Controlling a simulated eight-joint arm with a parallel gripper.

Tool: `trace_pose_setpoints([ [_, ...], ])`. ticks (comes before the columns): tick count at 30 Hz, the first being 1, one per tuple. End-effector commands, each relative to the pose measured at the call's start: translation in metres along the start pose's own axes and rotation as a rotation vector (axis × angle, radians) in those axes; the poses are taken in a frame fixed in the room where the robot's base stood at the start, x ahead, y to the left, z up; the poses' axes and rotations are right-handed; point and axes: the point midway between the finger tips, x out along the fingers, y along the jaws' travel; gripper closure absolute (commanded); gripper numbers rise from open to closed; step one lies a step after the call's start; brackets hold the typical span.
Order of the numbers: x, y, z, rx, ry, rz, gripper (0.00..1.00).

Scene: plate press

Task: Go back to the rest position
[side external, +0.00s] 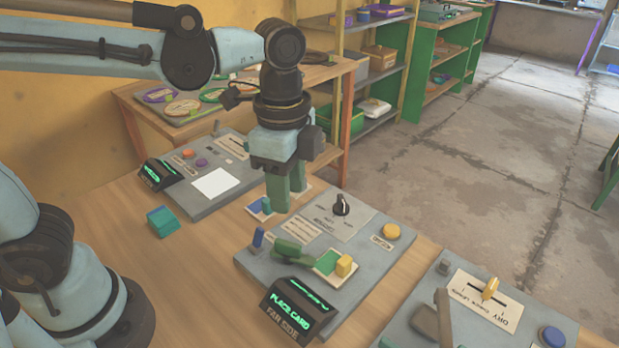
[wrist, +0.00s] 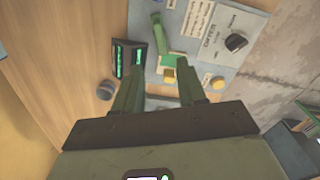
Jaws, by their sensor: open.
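My gripper (side external: 287,196) points down above the wooden table, between the left and middle panels. Its green fingers are apart, and I see nothing held between them in the wrist view (wrist: 160,88). The middle panel (side external: 258,262) has a black knob (side external: 341,205), a yellow button (side external: 391,232), a green lever (side external: 295,252) and a yellow block (side external: 344,265) at a green-and-white pad. Its display (side external: 297,305) reads "PLACE CARD", with "FAR SIDE" below. The panel also shows at the top of the wrist view (wrist: 200,62).
A small pad (side external: 254,208) with blue and teal pieces lies beside my fingers. A teal block (side external: 161,221) sits on the table. The left panel (side external: 200,205) carries a white square; the right panel (side external: 400,330) has an orange slider (side external: 490,288). Shelves (side external: 385,55) stand behind.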

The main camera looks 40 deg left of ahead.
Motion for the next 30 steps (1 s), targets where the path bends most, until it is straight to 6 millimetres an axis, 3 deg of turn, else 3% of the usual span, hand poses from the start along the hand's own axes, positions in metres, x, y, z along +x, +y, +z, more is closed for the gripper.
trace_pose_setpoints([
  [5, 0.002, -0.007, 0.018, -0.160, 0.056, -0.058, 0.60],
  [18, 0.021, -0.033, 0.101, -1.012, 0.448, -0.331, 0.60],
  [23, 0.024, -0.036, 0.113, -1.139, 0.527, -0.367, 0.60],
  [30, 0.024, -0.037, 0.115, -1.162, 0.542, -0.372, 0.60],
])
